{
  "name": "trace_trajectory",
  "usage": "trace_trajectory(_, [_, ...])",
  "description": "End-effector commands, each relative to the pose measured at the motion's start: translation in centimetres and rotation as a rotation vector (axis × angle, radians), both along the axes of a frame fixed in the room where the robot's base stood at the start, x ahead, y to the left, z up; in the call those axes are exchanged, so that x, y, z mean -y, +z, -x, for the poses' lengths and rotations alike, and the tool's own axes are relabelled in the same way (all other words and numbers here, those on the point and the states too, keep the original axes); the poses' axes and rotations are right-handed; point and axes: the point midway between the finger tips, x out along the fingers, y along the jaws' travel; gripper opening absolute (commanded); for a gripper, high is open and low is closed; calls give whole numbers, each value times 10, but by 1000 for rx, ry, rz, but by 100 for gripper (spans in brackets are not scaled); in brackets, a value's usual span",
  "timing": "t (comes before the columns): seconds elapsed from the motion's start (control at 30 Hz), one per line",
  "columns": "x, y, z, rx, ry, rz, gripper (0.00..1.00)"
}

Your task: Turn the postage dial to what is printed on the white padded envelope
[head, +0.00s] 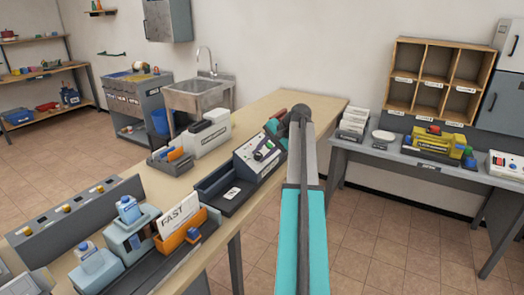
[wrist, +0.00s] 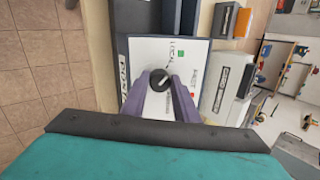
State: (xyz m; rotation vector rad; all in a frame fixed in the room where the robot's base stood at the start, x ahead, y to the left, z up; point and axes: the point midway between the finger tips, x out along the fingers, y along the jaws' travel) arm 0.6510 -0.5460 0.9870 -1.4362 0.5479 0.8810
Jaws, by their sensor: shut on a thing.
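The postage dial (wrist: 160,72) is a round black knob with a white pointer mark, on the white sloped face of the postage machine (wrist: 145,52). My gripper (wrist: 161,80) has its two purple fingers shut on the dial, one on each side. The pointer slants up and right in the wrist view, roughly towards the word LOCAL. Another word to the right of the dial is partly hidden by a finger. In the head view the machine (head: 247,157) stands on the wooden counter. A white envelope (head: 178,215) printed FAST stands upright in an orange holder; its padding cannot be made out.
A dark tray (head: 214,182) with a small white item lies in front of the machine. A grey-white device (head: 208,132) stands behind it. Blue-capped bottles and a row of knobs are at the counter's left. Bare wooden counter (head: 262,107) lies beyond the machine.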

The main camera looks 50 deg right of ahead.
Motion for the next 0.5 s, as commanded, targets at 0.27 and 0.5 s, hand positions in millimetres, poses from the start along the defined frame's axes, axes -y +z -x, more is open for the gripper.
trace_trajectory(0.27, [-1,6,0,-30,-186,-124,5])
trace_trajectory(0.5, [-1,6,0,-59,-373,-247,5])
